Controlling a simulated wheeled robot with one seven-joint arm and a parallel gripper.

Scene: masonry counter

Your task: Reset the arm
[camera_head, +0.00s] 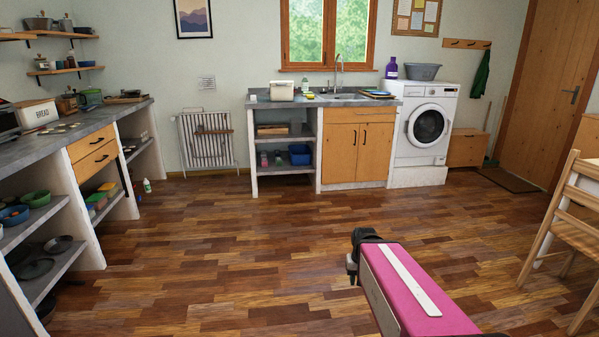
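My arm (413,288) shows at the bottom, right of the centre. It has a magenta top face with a white strip along it, and a black part at its far end over the open floor. I see no gripper fingers, and no held object shows.
The wood floor (230,255) in front is clear. A masonry counter with shelves (62,140) runs along the left. A sink counter (357,152) and a washing machine (426,128) stand at the back. A wooden chair (573,222) stands at right.

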